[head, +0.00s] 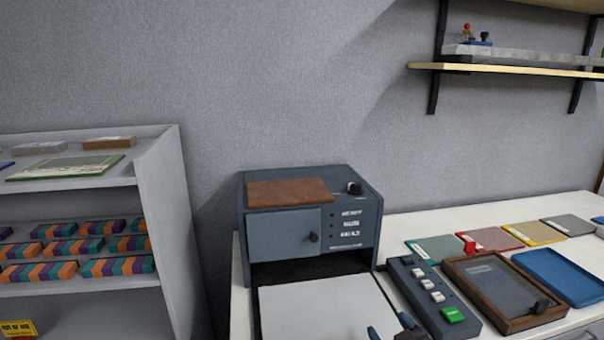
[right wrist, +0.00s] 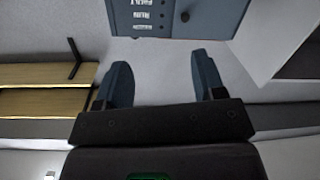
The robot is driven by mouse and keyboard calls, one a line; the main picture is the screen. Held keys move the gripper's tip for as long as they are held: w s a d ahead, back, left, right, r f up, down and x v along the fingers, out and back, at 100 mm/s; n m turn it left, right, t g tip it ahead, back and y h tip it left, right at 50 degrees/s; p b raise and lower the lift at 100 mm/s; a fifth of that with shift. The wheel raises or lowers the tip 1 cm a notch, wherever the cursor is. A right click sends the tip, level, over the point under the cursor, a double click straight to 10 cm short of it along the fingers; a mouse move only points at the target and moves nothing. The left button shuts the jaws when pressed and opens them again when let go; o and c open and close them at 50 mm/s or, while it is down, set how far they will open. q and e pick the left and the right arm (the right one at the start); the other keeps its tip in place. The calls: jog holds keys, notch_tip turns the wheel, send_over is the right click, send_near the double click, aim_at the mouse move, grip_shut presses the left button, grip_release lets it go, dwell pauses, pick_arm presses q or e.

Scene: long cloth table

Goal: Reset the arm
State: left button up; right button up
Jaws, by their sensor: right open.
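My right gripper (head: 391,329) shows at the bottom edge of the head view, with only its fingertips in the picture. It is in front of the grey-blue machine (head: 349,212), over the near part of the machine's pale tray (head: 320,300). In the right wrist view my right gripper (right wrist: 164,72) has its two blue fingers well apart with nothing between them. The machine's front with white lettering (right wrist: 150,14) shows beyond the fingertips there. My left gripper is in neither view.
A control box (head: 428,290) with a green button, a brown framed tray (head: 500,285) and a blue tray (head: 565,275) lie to the right. Several coloured panels lie behind them. A grey shelf unit (head: 178,235) stands at left. A wall shelf (head: 500,69) hangs upper right.

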jog(key=s+d+f+m+g+h, duration=0.2)
jog(key=s+d+f, duration=0.3)
jog(key=s+f, duration=0.4)
jog(key=s+d+f+m+g+h, duration=0.2)
jog(key=s+d+f, duration=0.3)
jog(key=s+f, duration=0.4)
jog(key=s, duration=0.4)
jog(key=shift+s+f+m+g, duration=0.3)
jog(key=shift+s+f+g, duration=0.05)
jog(key=shift+s+g, duration=0.05)
